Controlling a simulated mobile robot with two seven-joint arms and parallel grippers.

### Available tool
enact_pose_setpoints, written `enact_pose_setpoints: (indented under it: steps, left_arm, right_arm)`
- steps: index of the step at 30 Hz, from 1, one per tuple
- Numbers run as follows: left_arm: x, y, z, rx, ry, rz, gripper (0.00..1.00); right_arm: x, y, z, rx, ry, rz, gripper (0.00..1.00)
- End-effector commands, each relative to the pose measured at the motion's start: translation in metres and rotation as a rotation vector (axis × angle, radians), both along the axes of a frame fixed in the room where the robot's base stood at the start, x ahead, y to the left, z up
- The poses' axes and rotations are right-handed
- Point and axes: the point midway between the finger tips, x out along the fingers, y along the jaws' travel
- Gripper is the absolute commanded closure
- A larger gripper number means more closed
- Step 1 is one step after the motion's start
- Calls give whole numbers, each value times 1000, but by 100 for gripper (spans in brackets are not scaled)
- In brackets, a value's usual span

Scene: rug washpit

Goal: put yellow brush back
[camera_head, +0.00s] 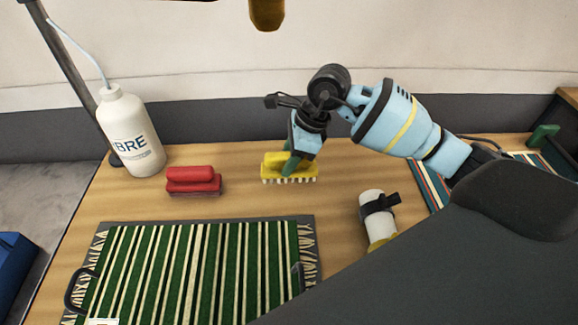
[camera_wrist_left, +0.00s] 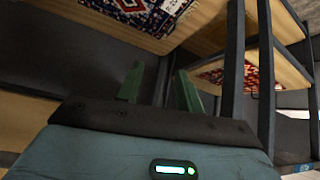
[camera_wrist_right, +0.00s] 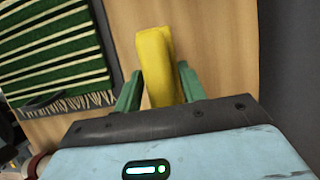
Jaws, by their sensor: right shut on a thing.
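The yellow brush (camera_head: 270,171) is upright at the back middle of the wooden table, with its pale bristles facing down at the tabletop. I cannot tell whether the bristles touch the wood. My right gripper (camera_head: 293,160) comes down over the brush and is shut on its yellow handle. In the right wrist view the handle (camera_wrist_right: 157,60) sits between the two green fingers of the gripper (camera_wrist_right: 160,85). My left gripper (camera_wrist_left: 158,85) shows only in the left wrist view; its fingers are apart with nothing between them.
A red brush (camera_head: 194,181) lies left of the yellow one, near a white bottle (camera_head: 131,135). A green striped rug (camera_head: 190,275) lies in front. Bare tabletop separates the brushes.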

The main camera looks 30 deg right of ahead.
Motion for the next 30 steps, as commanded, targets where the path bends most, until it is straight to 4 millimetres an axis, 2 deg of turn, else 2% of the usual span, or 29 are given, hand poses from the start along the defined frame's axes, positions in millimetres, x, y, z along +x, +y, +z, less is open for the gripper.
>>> enact_pose_setpoints:
  steps: [7,18,19,23,24,30]
  left_arm:
    - [1,0,1,-1,-4,0,64]
    - [1,-1,-1,-1,-1,2,64]
    - [1,-1,-1,-1,-1,2,64]
    - [1,-1,0,-2,-1,2,64]
    - [1,-1,0,-2,-1,2,64]
    - [1,-1,0,-2,-2,2,64]
  right_arm:
    - [0,0,-31,0,2,-1,81]
    - [0,0,-35,0,1,0,81]
    - [0,0,-35,0,1,0,58]
    - [0,0,-34,-1,0,0,41]
    - [0,0,-34,-1,0,0,38]
    - [0,0,-34,-1,0,0,38]
